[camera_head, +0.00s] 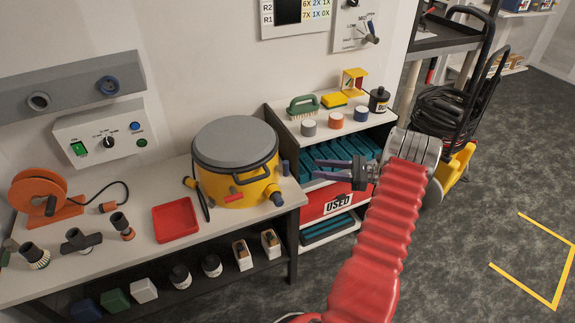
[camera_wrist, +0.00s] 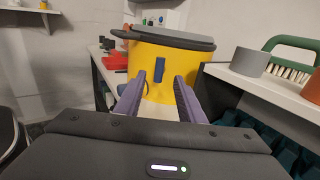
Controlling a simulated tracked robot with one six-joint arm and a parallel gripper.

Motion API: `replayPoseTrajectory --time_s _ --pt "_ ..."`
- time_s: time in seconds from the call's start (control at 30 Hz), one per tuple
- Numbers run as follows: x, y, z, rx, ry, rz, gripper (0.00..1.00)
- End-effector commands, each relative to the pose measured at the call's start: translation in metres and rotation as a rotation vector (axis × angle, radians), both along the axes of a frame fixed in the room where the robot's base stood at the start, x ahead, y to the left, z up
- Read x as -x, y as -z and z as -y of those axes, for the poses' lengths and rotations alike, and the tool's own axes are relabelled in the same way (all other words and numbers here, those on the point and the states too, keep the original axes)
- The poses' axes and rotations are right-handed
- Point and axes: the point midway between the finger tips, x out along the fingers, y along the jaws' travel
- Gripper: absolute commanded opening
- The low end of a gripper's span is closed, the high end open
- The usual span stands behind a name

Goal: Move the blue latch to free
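The yellow canister (camera_head: 235,184) with its grey lid (camera_head: 234,143) stands on the bench. The blue latch (camera_wrist: 158,70) is an upright bar on the canister's side in the wrist view. In the head view the latch (camera_head: 285,168) shows small at the canister's right edge. My gripper (camera_head: 318,172) is right of the canister, pointing at it. Its purple fingers are apart and empty. In the wrist view the latch appears between and beyond the fingertips of my gripper (camera_wrist: 160,84); the exact gap to it cannot be told.
A red tray (camera_head: 176,220) lies left of the canister. A shelf unit (camera_head: 335,122) with cups, a green brush (camera_head: 302,106) and teal filters stands close on the right. A control box (camera_head: 105,135) is on the wall. Open floor lies to the right.

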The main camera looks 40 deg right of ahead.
Motion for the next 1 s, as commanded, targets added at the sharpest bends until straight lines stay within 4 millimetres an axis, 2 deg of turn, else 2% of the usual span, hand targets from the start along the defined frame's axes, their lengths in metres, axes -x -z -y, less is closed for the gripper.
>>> replayPoseTrajectory --time_s 0.7,1.0 --pt "-0.081 0.000 -0.069 0.000 -0.002 -0.001 0.36" --pt "-0.097 0.000 -0.081 0.000 0.001 0.000 0.36"
